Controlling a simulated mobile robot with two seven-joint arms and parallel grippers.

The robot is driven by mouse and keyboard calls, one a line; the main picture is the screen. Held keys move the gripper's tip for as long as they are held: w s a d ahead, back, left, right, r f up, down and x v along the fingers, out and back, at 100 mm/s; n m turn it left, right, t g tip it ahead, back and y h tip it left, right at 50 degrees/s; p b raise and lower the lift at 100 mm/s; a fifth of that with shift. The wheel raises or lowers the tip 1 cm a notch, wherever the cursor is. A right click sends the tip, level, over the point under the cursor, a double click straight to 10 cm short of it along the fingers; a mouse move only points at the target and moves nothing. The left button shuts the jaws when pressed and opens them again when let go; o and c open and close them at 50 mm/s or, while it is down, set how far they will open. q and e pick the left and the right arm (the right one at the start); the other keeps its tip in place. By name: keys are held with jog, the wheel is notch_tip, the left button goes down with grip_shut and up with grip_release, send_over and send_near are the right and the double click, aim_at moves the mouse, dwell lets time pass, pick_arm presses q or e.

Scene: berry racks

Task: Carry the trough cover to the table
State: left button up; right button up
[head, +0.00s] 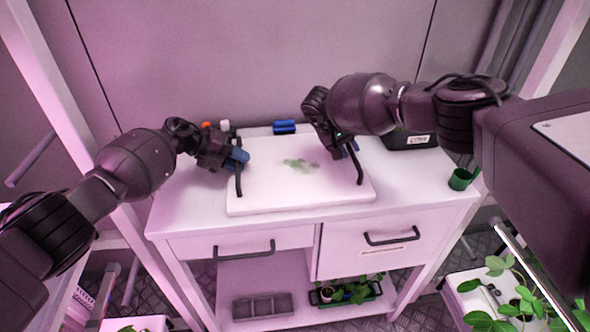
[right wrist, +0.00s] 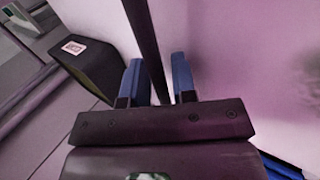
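The trough cover (head: 300,190) is a white slab with a green smudge and a black bar handle at each side. It lies flat over the white table (head: 190,205) and looks to rest on it. My left gripper (head: 238,158) has its blue fingers at the left handle (head: 239,181); whether they grip it is unclear. My right gripper (head: 347,149) is at the right handle (head: 359,170). In the right wrist view, the blue fingers of the right gripper (right wrist: 160,80) stand apart on either side of the black handle (right wrist: 146,35), with a gap on the right.
A black box (head: 408,141) with a label and a green cup (head: 460,179) stand on the table's right side. A blue item (head: 285,127) and small bottles (head: 224,127) stand at the back. Drawers are below; plants (head: 515,295) are at the lower right.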

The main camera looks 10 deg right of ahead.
pick_arm(q)
jog(key=shift+o, duration=1.1)
pick_arm(e)
jog(key=shift+o, duration=1.1)
pick_arm(q)
jog(key=shift+o, duration=0.2)
